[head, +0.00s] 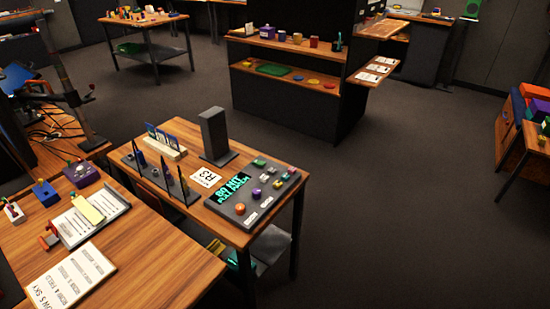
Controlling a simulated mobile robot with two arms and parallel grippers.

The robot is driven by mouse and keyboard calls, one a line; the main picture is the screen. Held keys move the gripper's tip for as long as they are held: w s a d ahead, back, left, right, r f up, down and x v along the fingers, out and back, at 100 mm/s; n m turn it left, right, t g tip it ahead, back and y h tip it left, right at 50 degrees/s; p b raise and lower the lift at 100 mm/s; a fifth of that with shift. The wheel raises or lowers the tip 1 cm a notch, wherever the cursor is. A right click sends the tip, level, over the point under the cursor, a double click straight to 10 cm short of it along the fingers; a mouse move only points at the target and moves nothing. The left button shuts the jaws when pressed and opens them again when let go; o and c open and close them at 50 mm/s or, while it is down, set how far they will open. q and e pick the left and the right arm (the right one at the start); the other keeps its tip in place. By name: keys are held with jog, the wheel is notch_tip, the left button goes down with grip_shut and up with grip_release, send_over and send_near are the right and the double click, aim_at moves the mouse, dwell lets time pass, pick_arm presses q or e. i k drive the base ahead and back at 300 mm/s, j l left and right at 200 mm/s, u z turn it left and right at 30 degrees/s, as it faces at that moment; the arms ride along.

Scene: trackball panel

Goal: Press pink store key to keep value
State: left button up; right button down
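The grey control panel (248,203) lies on the right part of a small wooden table, in the middle of the head view. A display with cyan lettering (229,188) is at its left side. Neither of my grippers shows in the view, and nothing touches the panel.
A larger wooden desk (165,265) with papers is at left. Dark floor (400,210) is clear to the right. A shelf unit (290,95) stands behind.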

aim_at(291, 170)
jog(key=i+l+u, duration=0.25)
jog(key=i+u, duration=0.15)
jog(key=i, duration=0.15)
jog(key=i+l+u, duration=0.4)
jog(key=i, duration=0.1)
